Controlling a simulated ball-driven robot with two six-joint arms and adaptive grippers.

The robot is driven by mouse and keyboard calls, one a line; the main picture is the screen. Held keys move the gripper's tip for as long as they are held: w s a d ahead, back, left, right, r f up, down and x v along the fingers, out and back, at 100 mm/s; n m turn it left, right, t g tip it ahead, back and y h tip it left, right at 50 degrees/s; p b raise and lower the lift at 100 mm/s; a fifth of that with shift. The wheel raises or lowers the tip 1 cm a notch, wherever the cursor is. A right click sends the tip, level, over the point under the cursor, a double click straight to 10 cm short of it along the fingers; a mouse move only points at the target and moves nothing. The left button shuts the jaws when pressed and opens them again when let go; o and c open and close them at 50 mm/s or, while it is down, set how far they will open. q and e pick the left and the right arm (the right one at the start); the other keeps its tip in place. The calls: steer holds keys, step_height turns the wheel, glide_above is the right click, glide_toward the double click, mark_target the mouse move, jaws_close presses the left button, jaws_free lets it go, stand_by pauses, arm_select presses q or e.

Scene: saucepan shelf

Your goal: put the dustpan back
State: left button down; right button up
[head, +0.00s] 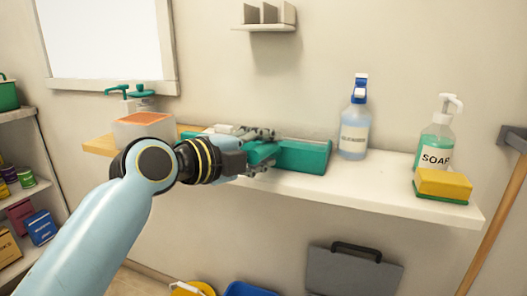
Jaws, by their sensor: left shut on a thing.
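The teal dustpan (303,156) is at the middle of the white wall shelf (365,190), low over or resting on its top; I cannot tell which. My left gripper (264,150) reaches in from the left and is shut on the dustpan. The gripper and wrist hide part of the dustpan's left side. My right gripper is not in view.
A blue-topped spray bottle (354,130) stands just right of the dustpan. A soap bottle (437,135) and a yellow-green sponge (443,184) are at the shelf's right end. A whitish box with an orange top (144,128) is at the left. A small holder (265,20) hangs above.

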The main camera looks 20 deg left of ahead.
arm_select(q)
steer(key=shift+f, duration=0.1)
steer(key=c, duration=0.9)
jaws_free()
